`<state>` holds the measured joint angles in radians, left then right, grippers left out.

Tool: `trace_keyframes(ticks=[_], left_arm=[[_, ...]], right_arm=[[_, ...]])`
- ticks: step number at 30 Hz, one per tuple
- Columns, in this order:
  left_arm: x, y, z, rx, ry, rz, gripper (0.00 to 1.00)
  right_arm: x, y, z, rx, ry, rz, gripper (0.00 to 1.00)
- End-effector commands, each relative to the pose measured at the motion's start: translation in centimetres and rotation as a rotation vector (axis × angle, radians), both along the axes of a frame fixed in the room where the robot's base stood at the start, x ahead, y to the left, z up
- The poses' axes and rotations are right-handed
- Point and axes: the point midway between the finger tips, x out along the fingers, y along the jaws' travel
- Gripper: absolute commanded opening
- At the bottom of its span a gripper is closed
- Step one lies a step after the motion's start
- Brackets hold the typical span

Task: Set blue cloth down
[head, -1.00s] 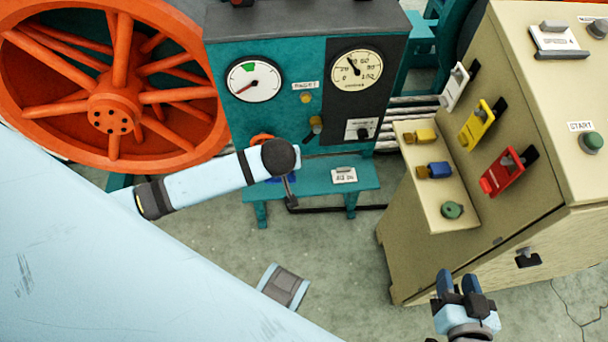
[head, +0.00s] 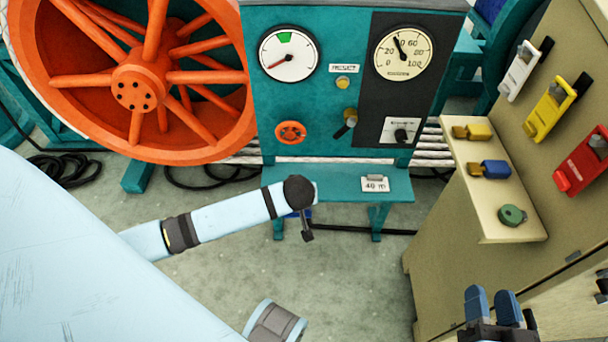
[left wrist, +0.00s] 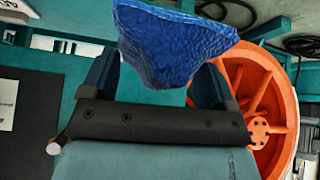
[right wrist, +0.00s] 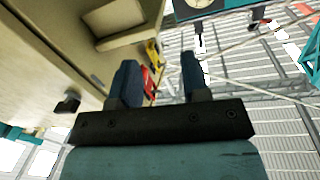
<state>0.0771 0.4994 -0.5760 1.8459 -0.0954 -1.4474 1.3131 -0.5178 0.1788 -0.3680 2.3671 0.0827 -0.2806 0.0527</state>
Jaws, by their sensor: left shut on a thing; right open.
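The blue cloth (left wrist: 175,45) is a crumpled bundle in the left wrist view. My left gripper (left wrist: 158,82) is shut on it, with a finger at each side. In the head view my left arm reaches in front of the teal bench (head: 345,183); its fingers are hidden behind the wrist. A small blue patch (head: 299,213) shows beside that wrist, too little to tell cloth from finger. My right gripper (head: 491,303) is open and empty at the lower right, by the beige cabinet; its spread fingers also show in the right wrist view (right wrist: 157,78).
A teal gauge panel (head: 345,95) stands behind the bench, and a large orange wheel (head: 135,88) is to its left. A tag (head: 375,184) lies on the bench. The beige cabinet (head: 450,270) has a shelf (head: 510,228) holding two padlocks and a green knob. Open floor (head: 350,270) lies in front.

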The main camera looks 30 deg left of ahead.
Motion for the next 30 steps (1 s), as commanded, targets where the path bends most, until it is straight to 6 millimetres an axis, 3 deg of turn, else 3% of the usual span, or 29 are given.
trace_keyframes(ticks=[3, 11, 15, 18, 24, 30], left_arm=[[3.0, 1.8, -0.3, 0.002, -0.005, 0.002, 0.62], [8.3, 5.1, -0.2, 0.002, -0.004, 0.003, 0.62], [10.5, 6.4, -0.2, 0.000, -0.002, 0.002, 0.62], [10.1, 6.2, -2.2, 0.000, 0.002, 0.000, 0.62], [10.0, 6.2, -3.6, 0.000, 0.000, -0.001, 0.62], [10.0, 6.2, -6.9, 0.002, 0.001, -0.001, 0.62]], right_arm=[[0.0, 0.6, 1.3, 0.047, -0.075, 0.016, 0.43], [-0.4, 1.5, 3.9, 0.134, -0.198, 0.053, 0.43], [-0.2, 1.6, 2.4, 0.113, -0.149, 0.061, 0.43], [-0.1, 1.6, 1.1, 0.097, -0.114, 0.070, 0.43], [0.0, 1.8, 0.1, 0.082, -0.078, 0.081, 0.43], [0.0, 1.9, -2.5, 0.048, -0.009, 0.102, 0.43]])
